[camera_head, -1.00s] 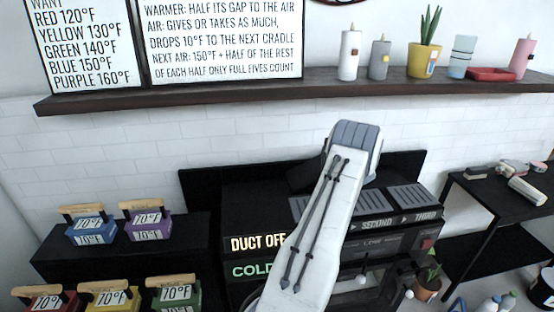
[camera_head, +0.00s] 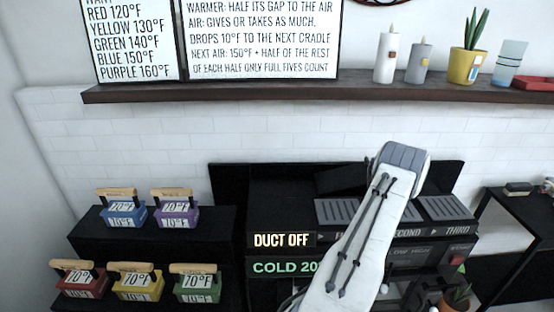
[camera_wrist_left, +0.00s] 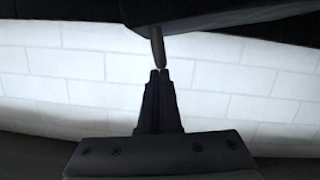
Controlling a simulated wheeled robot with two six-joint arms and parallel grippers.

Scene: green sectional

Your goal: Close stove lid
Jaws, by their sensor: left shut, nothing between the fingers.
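The black stove (camera_head: 275,210) stands against the white brick wall, with "DUCT OFF" and "COLD" signs on its front. A black upright panel (camera_head: 230,180) rises behind it; I cannot tell whether this is the lid. My left arm crosses in front of the stove, with its grey wrist end (camera_head: 404,158) near the panel's top edge. The arm hides part of the stove top, and the fingers do not show there. In the left wrist view my left gripper (camera_wrist_left: 159,75) is shut and empty. Its fingertips are close to a thin brownish peg (camera_wrist_left: 158,45) under a dark body (camera_wrist_left: 225,18); contact is unclear.
Grey slatted cradles (camera_head: 390,209) line the stove top. Coloured blocks with wooden handles, such as a purple one (camera_head: 175,212), sit on black steps at left. A dark shelf (camera_head: 240,92) with candles and a potted plant (camera_head: 468,62) runs above. A black table (camera_head: 510,200) stands at right.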

